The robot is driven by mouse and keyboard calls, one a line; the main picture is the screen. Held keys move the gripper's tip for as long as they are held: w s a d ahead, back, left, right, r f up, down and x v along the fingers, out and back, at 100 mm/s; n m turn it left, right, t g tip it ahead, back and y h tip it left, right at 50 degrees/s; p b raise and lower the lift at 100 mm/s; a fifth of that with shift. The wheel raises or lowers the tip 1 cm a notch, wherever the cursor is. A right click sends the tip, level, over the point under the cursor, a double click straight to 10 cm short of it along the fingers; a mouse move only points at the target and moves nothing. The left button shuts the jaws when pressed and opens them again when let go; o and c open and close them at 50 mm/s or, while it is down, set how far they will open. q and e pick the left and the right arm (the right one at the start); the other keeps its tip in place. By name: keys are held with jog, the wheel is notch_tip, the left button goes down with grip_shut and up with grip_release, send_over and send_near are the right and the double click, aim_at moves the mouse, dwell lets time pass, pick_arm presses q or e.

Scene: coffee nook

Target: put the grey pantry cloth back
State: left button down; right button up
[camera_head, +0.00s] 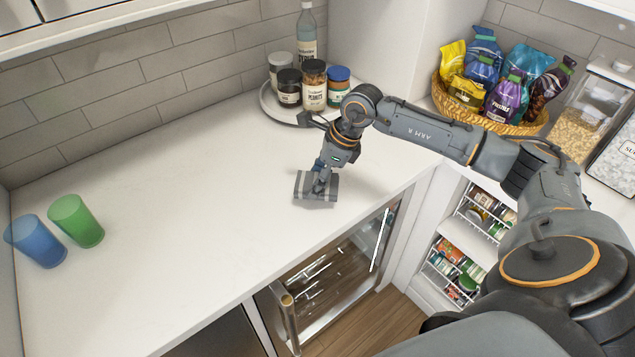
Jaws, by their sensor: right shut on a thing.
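My right gripper (320,186) points down over the white counter and is shut on the grey pantry cloth (302,187). The cloth is a small, flat-looking grey piece that shows on both sides of the fingers. It is at or just above the counter top, near its front edge; I cannot tell whether it touches. The fingers hide the middle of the cloth. My left gripper is not in view.
A round tray (268,104) with jars and a bottle stands behind the gripper. A blue cup (36,242) and a green cup (76,221) stand at the left. A snack basket (531,128) is at the right. The counter's middle (190,190) is clear.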

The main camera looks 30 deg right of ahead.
jog(key=shift+w+d+f, duration=0.15)
jog(key=shift+d+f, duration=0.05)
jog(key=shift+f, duration=0.15)
notch_tip(320, 180, down, 2)
jog(key=shift+f+p, duration=0.1)
jog(key=shift+p, duration=0.9)
jog(key=shift+f, duration=0.5)
jog(key=o, duration=1)
jog(key=b+v, duration=0.4)
jog(key=v, duration=0.6)
jog(key=shift+d+r, duration=0.2)
jog(key=shift+r, duration=0.2)
jog(key=shift+d+r, duration=0.15)
jog(key=shift+r, duration=0.45)
